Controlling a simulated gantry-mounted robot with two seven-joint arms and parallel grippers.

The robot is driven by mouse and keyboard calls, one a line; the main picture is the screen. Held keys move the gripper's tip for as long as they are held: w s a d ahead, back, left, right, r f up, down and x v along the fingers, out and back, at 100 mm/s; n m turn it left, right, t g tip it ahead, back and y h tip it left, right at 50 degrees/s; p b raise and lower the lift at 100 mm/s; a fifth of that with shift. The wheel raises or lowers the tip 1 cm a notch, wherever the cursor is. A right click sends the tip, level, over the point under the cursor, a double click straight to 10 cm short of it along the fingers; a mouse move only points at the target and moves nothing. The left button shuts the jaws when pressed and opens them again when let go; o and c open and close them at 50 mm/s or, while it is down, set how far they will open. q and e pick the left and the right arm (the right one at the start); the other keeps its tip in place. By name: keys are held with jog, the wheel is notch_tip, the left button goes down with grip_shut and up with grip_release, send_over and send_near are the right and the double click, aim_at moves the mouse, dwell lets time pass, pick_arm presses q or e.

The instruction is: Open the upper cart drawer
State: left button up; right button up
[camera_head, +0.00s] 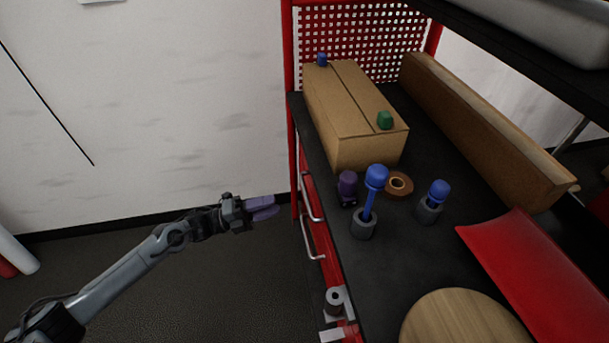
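The red cart (290,45) stands at centre and right, with its drawer side facing left. Two silver handles show on that side: the upper drawer handle (309,198) and the lower handle (311,242). The drawer fronts are seen at a steep angle and look flush with the cart. My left gripper (264,207), with purple fingers, is left of the upper handle and points toward the cart. A gap separates it from the handle in the picture. Its fingers overlap in this view, so their opening is unclear. It holds nothing that I can see. My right gripper is out of view.
The black cart top (400,265) carries a cardboard box (350,105), several blue-capped and purple items, a tape roll (398,184), a red curved sheet (535,275) and a wooden disc (465,320). A grey cylinder (335,298) sits on the near side. Floor left of the cart is clear.

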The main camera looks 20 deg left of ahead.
aim_at(306, 194)
pick_arm(q)
jog(key=shift+b+x, duration=1.5)
jog(key=shift+x, duration=3.85)
jog(key=shift+w+f, duration=0.1)
jog(key=shift+f, duration=0.05)
jog(key=shift+c, duration=0.6)
grip_shut()
